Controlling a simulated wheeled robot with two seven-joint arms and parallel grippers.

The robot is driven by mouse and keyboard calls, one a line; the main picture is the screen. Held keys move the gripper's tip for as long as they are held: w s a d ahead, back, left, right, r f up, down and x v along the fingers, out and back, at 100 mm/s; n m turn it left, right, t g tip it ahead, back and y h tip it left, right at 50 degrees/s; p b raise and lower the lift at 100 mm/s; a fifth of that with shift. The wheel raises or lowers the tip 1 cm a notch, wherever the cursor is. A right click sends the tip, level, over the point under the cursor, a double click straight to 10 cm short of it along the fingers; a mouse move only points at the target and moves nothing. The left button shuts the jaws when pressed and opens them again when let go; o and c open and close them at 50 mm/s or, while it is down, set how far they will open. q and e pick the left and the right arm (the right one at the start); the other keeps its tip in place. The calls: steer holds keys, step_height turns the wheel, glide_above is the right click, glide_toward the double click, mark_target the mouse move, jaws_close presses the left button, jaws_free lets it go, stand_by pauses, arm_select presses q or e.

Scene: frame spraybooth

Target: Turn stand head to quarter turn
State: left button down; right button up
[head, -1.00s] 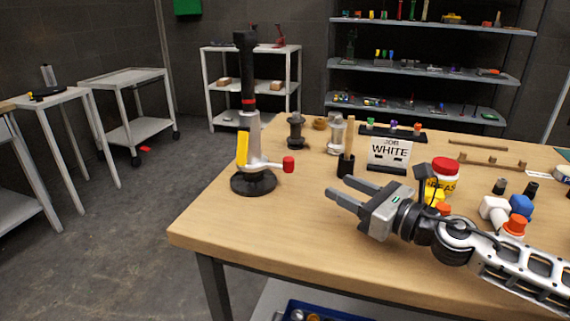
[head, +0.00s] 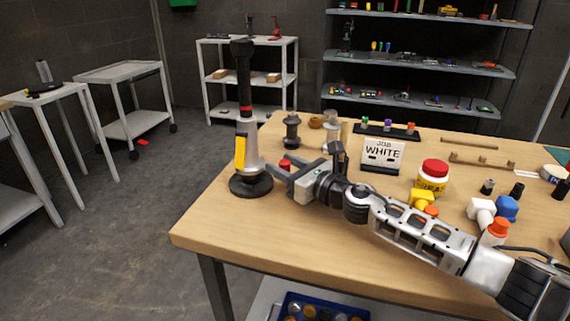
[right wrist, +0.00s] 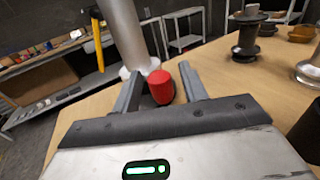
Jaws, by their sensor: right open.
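The stand (head: 246,150) is upright near the left edge of the workbench, with a round black base, silver body, yellow strip and tall black upper part. Its red knob (head: 285,164) sticks out to the right on a short side arm. My right gripper (head: 279,170) is open at the stand's right side. In the right wrist view, the red knob (right wrist: 160,87) lies between the open fingers (right wrist: 158,90), with gaps on both sides. It partly hides the silver body (right wrist: 122,35) behind. My left gripper is out of view.
A "JOB WHITE" sign (head: 382,156) stands behind my right arm. Dark spools (head: 291,130) stand behind the stand. The bench's front left is clear.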

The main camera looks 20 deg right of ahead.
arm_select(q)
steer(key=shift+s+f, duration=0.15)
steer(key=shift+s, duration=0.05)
arm_select(e)
jaws_close()
steer(key=shift+w+d, duration=0.25)
stand_by(0.5)
steer(key=shift+w, duration=0.1)
